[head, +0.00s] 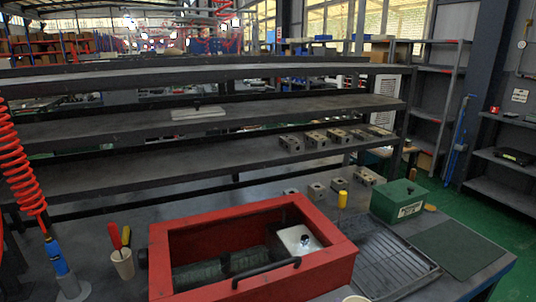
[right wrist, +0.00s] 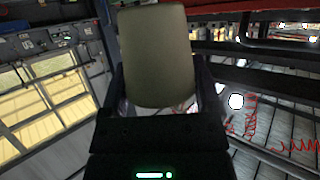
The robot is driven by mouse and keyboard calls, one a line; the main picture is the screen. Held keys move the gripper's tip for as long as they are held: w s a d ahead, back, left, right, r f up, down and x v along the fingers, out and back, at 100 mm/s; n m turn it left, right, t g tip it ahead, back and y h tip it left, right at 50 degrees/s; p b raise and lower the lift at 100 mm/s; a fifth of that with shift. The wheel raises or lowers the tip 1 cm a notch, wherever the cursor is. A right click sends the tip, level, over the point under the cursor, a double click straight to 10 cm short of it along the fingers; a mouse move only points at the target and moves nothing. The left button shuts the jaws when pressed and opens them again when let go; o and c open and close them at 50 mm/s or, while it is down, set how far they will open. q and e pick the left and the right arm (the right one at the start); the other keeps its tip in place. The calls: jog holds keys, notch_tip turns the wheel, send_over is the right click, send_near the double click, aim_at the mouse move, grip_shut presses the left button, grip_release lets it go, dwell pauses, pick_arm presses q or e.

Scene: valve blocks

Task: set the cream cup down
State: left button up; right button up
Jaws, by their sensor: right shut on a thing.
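In the right wrist view, my right gripper (right wrist: 160,88) is shut on a cream cup (right wrist: 158,50), with a dark finger on each side of its wall. The cup looks plain and smooth, and its inside is hidden. In the head view, a pale rim (head: 355,298) shows at the bottom edge. I cannot tell if it is the held cup. Neither gripper can be made out in the head view. My left gripper is out of sight.
A red open box (head: 335,242) with a black handle fills the middle of the bench. A holder cup (head: 122,264) with red and yellow tools stands left. A black wire tray (head: 395,262), green box (head: 400,202) and bare green mat (head: 458,249) are right. Metal blocks sit behind.

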jog(key=s+r+m+g+h, duration=0.1)
jog(key=s+r+m+h, duration=0.1)
jog(key=s, duration=0.2)
jog(key=f+n+y, duration=0.1)
jog(key=n+y, duration=0.1)
jog(key=w+f+n+t+y, duration=0.1)
jog(key=f+y, duration=0.1)
jog(key=f+n+y, duration=0.2)
jog(key=shift+w+f+n, duration=0.1)
jog(key=shift+w+n, duration=0.2)
jog(key=shift+w, duration=0.1)
jog(key=n+y, duration=0.3)
jog(key=y, duration=0.1)
jog(key=shift+w+a+f, duration=0.1)
jog(key=shift+a+f, duration=0.1)
jog(key=shift+a, duration=0.05)
jog(key=shift+a+r+n+g+y, duration=0.1)
jog(key=shift+r+n+g+y, duration=0.1)
jog(key=shift+n+y, duration=0.4)
jog(key=shift+r+n+g+y, duration=0.1)
jog(key=shift+n+g+y, duration=0.1)
jog(key=shift+n+y, duration=0.4)
notch_tip(320, 180, up, 6)
jog(key=s+n+g+y, duration=0.2)
jog(key=n+g+y, duration=0.2)
jog(key=n+y, duration=0.1)
jog(key=shift+d, duration=0.35)
jog(key=shift+s, duration=0.1)
